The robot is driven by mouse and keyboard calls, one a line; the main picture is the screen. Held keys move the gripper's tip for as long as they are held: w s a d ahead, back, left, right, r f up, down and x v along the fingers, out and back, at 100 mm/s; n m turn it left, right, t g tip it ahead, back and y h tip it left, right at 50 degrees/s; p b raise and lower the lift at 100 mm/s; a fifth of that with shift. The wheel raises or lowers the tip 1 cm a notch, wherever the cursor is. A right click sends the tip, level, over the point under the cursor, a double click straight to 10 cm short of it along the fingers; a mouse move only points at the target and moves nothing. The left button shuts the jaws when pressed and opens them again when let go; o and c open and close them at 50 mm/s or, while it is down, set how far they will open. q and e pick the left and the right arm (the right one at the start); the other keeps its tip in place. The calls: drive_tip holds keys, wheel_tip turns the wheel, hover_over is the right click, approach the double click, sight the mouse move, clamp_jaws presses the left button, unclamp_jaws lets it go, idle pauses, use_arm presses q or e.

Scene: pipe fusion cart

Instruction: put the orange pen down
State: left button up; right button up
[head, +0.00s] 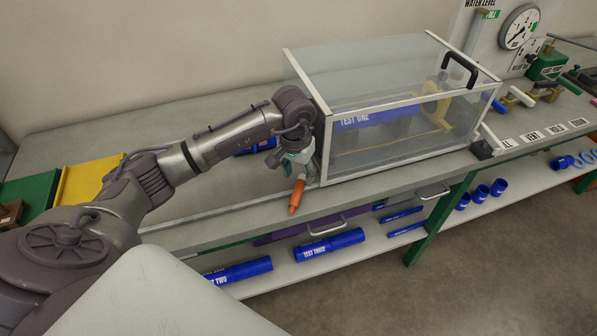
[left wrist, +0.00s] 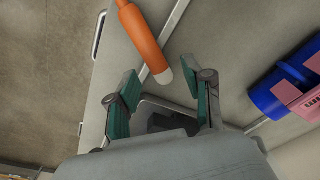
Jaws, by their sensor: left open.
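The orange pen (head: 296,196) is at the front edge of the grey bench top, just left of the clear tank. It appears to lie on the bench, but I cannot tell for certain that it touches. In the left wrist view the orange pen (left wrist: 141,37) points away from the fingers, its white end nearest them. My left gripper (head: 298,166) is just behind the pen in the head view. In the left wrist view its green-padded fingers (left wrist: 166,92) are spread apart, with the white end near the right fingertip. My right gripper is not in view.
A clear tank (head: 375,158) with a blue "TEST ONE" pipe (head: 375,118) stands right of my left gripper. Yellow (head: 88,181) and green (head: 30,194) panels are at the left. A lower shelf holds blue pipes (head: 330,244).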

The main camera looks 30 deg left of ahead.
sight(297, 185)
use_arm(q)
drive_tip(key=shift+r, duration=0.1)
drive_tip(key=shift+r, duration=0.2)
wheel_tip(297, 185, up, 12)
drive_tip(key=s+b, duration=0.1)
drive_tip(key=b, duration=0.2)
drive_tip(key=shift+f, duration=0.15)
drive_tip(key=shift+s, duration=0.1)
